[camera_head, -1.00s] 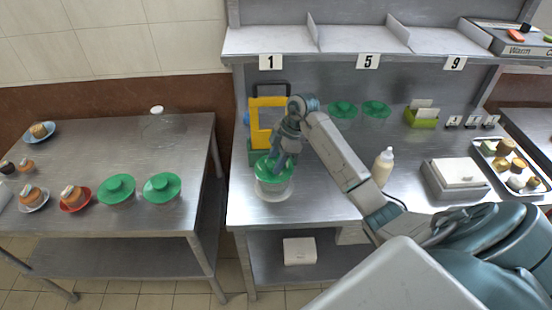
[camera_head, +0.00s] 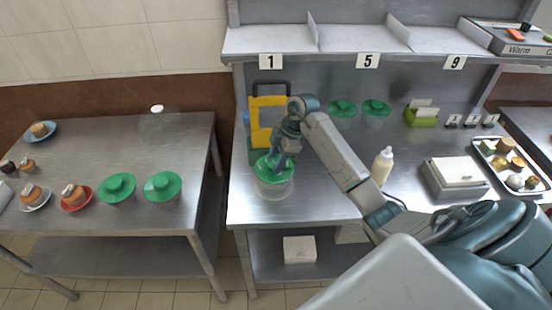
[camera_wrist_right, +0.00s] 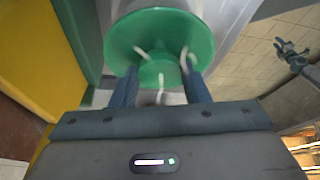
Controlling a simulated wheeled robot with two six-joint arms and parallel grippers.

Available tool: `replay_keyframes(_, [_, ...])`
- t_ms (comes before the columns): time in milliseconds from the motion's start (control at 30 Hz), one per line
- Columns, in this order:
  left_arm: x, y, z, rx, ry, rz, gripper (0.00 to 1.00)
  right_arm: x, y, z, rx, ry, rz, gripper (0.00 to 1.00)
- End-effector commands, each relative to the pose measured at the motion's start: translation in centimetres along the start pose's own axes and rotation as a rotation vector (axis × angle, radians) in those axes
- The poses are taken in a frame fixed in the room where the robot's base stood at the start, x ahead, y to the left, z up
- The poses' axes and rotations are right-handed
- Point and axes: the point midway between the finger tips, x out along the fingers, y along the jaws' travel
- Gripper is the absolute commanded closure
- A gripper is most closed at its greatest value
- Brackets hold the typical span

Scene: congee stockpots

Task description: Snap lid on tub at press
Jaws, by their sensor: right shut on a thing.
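A clear tub (camera_head: 273,191) stands on the steel bench in front of the yellow and green press (camera_head: 262,110). A round green lid (camera_head: 265,168) sits over its mouth and looks about level; I cannot tell whether its rim is snapped down. My right gripper (camera_head: 279,164) is shut on the lid's middle knob from above. In the right wrist view the green lid (camera_wrist_right: 160,20) lies between its two blue fingers. What looks like my left gripper (camera_wrist_right: 292,57) shows small at the right of that view, its jaws unclear.
Two green-lidded tubs (camera_head: 343,108) stand at the bench's back. A pale bottle (camera_head: 382,166), a grey box (camera_head: 456,178) and a food tray (camera_head: 512,165) are to the right. The left table holds two more green-lidded tubs (camera_head: 162,187) and small plates.

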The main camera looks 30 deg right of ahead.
Motion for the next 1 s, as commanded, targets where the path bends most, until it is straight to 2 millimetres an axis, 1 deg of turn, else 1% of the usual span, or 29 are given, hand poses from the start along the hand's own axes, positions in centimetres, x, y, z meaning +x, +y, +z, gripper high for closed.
replay_keyframes(567, [-0.51, -0.06, -0.07, 0.0, 0.0, 0.0, 0.64, -0.02, -0.01, -0.01, 0.0, 0.0, 0.0, 0.8])
replay_keyframes(933, [-0.47, -0.06, -0.07, 0.0, 0.001, 0.0, 0.64, 0.04, -0.01, 0.01, 0.0, 0.0, 0.0, 0.8])
replay_keyframes(967, [-0.47, -0.05, -0.07, 0.0, 0.001, 0.0, 0.64, 0.04, -0.01, 0.01, 0.0, 0.0, 0.0, 0.55])
replay_keyframes(1000, [-0.47, -0.05, -0.07, 0.0, 0.001, 0.0, 0.64, 0.04, -0.01, 0.01, 0.0, 0.0, 0.0, 0.47])
